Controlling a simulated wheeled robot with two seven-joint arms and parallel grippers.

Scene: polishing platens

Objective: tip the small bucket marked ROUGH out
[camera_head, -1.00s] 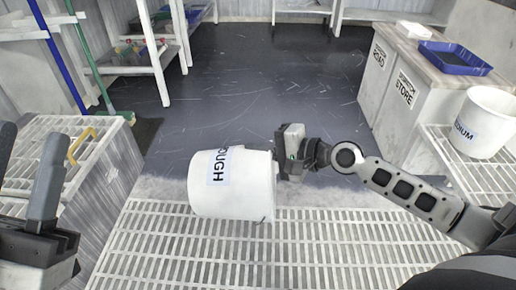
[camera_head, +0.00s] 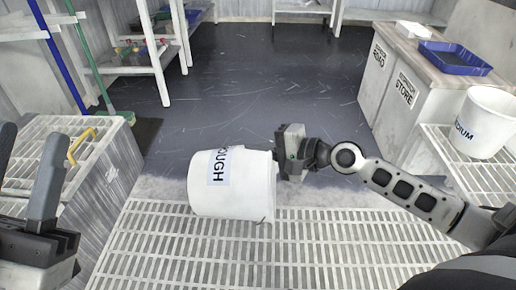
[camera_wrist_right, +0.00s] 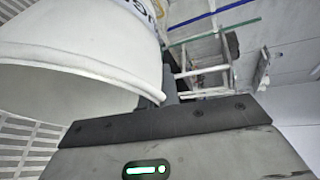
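The small white bucket marked ROUGH (camera_head: 236,190) lies tipped on its side over the floor grating in the head view, its label running downward. Its mouth end is on the right, but I cannot see inside. My right gripper (camera_head: 283,160) is at the upper part of that end and appears shut on the bucket's rim. The right wrist view shows the white rim (camera_wrist_right: 75,62) close against a dark finger (camera_wrist_right: 170,85). My left gripper (camera_head: 31,140) is at the left edge, its fingers apart and empty.
The slatted grating (camera_head: 330,250) lies below the bucket. A white bucket marked MEDIUM (camera_head: 488,125) stands on a rack at right. A blue tray (camera_head: 455,58) is on the cabinet behind. A yellow handle (camera_head: 78,146) is on the left rack. The dark floor beyond is clear.

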